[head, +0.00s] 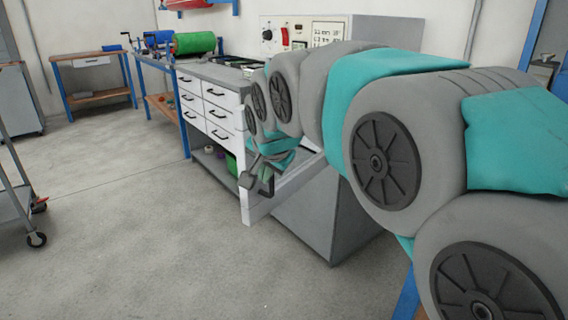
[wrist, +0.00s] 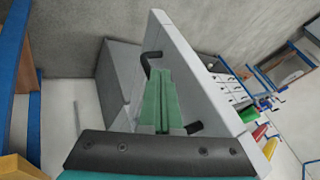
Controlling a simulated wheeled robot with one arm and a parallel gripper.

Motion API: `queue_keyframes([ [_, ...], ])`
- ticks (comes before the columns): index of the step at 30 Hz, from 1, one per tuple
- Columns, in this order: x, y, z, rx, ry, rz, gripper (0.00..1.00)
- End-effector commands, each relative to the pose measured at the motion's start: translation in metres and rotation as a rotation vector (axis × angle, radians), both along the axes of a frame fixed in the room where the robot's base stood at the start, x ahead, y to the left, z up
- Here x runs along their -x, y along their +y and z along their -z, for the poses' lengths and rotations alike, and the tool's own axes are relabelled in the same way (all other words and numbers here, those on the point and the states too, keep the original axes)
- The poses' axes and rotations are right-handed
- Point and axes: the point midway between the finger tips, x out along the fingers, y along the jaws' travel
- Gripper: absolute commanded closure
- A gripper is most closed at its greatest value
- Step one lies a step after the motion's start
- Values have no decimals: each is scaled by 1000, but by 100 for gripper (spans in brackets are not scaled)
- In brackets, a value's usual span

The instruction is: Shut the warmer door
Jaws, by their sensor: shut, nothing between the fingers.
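The warmer (head: 325,205) is a tall grey cabinet with a control panel on top, right of the drawer bench. Its pale door (head: 285,195) stands open, jutting out to the left; my arm hides much of it. In the wrist view the door (wrist: 205,85) is a thick slanted panel, with the grey cabinet body (wrist: 118,75) to its left. Black handle-like parts (wrist: 195,128) show on both sides of my green fingers. My gripper (head: 258,182) is shut and empty close to the door. In the wrist view its fingers (wrist: 158,75) overlap the door; I cannot tell whether they touch.
Another bench (head: 92,60) is farther back. A wheeled cart (head: 15,190) is at the left edge. The concrete floor between is clear.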

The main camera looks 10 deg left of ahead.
Motion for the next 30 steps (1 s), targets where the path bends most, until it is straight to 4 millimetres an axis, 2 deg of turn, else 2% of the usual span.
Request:
queue_keyframes([
  [3, -6, 14, -1, 2, 1, -2, 100],
  [7, -10, 22, -2, 0, -2, -1, 100],
  [23, -12, 26, -1, 1, 0, 3, 100],
  [30, -16, 40, 2, 6, 1, 45, 100],
])
